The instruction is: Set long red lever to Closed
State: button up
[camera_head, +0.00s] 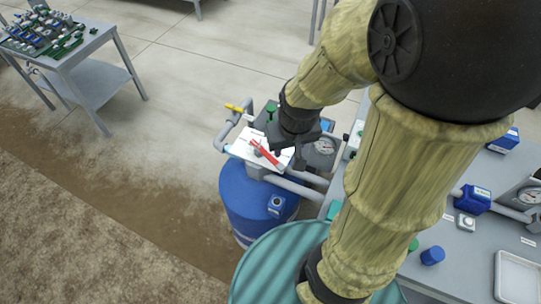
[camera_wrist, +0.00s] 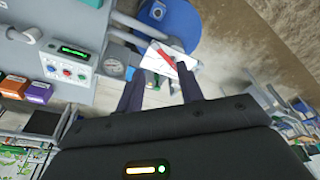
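The long red lever (camera_head: 266,154) lies slantwise over a white plate (camera_head: 240,150) above the blue drum (camera_head: 240,205) in the head view. In the wrist view the red lever (camera_wrist: 161,56) shows just beyond my fingers, over the same white plate (camera_wrist: 184,66). In the head view my gripper (camera_head: 290,152) hangs close to the lever, and my arm hides part of the pipework. Any position marks on the plate are too small to read.
A yellow-handled valve (camera_head: 234,108) sits on the grey pipe behind the lever. A round gauge (camera_head: 324,146) stands close to the right of my gripper. A teal ribbed drum (camera_head: 275,262) is in front. A grey bench (camera_head: 470,255) is at right; open floor lies left.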

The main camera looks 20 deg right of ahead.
aim_at(275, 162)
jog(key=w+f+n+g+b, duration=0.1)
jog(key=w+f+b, duration=0.1)
jog(key=w+f, duration=0.2)
jog(key=w+d+f+n+b, duration=0.1)
jog(key=w+f+n+b, duration=0.1)
jog(key=w+f, duration=0.2)
jog(key=w+d+f+n+g+b, duration=0.1)
jog(key=w+f, duration=0.3)
jog(key=w, duration=0.5)
jog(key=shift+f+n+g+b, duration=0.35)
jog(key=shift+n+b, duration=0.1)
jog(key=shift+n, duration=0.25)
notch_tip(275, 162, down, 17)
jog(key=p, duration=0.2)
jog(key=shift+f+p, duration=0.2)
jog(key=shift+p, duration=0.2)
grip_shut()
